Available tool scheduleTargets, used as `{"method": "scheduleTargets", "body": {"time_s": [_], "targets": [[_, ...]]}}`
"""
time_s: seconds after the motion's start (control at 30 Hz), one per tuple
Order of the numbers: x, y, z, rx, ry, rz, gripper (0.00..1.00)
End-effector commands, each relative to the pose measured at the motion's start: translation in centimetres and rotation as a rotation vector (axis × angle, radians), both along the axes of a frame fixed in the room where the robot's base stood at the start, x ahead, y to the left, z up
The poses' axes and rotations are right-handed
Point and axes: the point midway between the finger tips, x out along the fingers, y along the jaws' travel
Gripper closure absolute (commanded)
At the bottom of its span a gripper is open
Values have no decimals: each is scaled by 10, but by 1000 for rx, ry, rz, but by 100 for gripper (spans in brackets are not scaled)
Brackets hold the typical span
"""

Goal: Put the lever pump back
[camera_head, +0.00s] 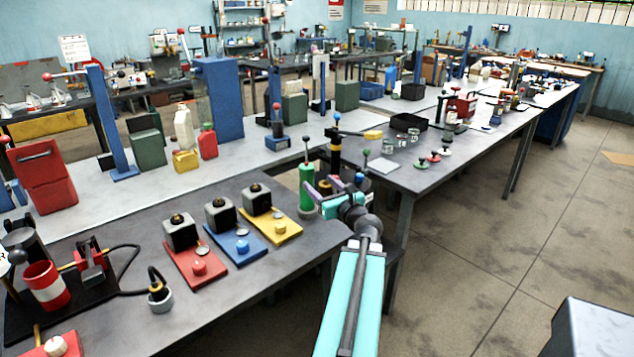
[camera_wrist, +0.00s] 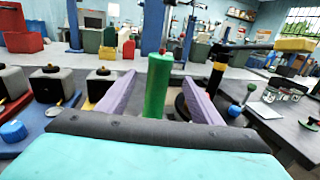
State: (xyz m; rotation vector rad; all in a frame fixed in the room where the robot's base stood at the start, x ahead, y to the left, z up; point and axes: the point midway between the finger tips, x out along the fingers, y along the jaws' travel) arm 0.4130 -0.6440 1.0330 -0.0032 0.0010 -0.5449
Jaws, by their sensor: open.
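A black pump (camera_head: 336,158) with a yellow band, a blue knob on top and a long side lever stands upright at the bench corner. I take it as the lever pump. It also shows in the wrist view (camera_wrist: 215,76), right of my fingers, its lever pointing right. A green cylinder (camera_head: 306,187) with a dark ball-topped rod stands just left of it. My gripper (camera_wrist: 158,77) is open, with purple fingers on either side of the green cylinder (camera_wrist: 158,90) in the wrist view. I cannot tell whether they touch it. My gripper hides the pump's foot in the head view.
Red, blue and yellow plates (camera_head: 238,250) with dark blocks stand left of my gripper on the front bench. Glass jars (camera_head: 400,138) and small ball-knobbed pieces (camera_head: 434,157) stand on the right bench.

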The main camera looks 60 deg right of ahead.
Motion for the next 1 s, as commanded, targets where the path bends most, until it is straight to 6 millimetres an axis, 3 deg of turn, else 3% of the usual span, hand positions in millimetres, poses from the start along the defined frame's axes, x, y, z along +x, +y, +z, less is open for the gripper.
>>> {"method": "scheduleTargets", "body": {"time_s": [0.5,1.0], "targets": [[-20,12,4,1,-1,-1,41],[-22,13,2,-1,-1,-1,41]]}}
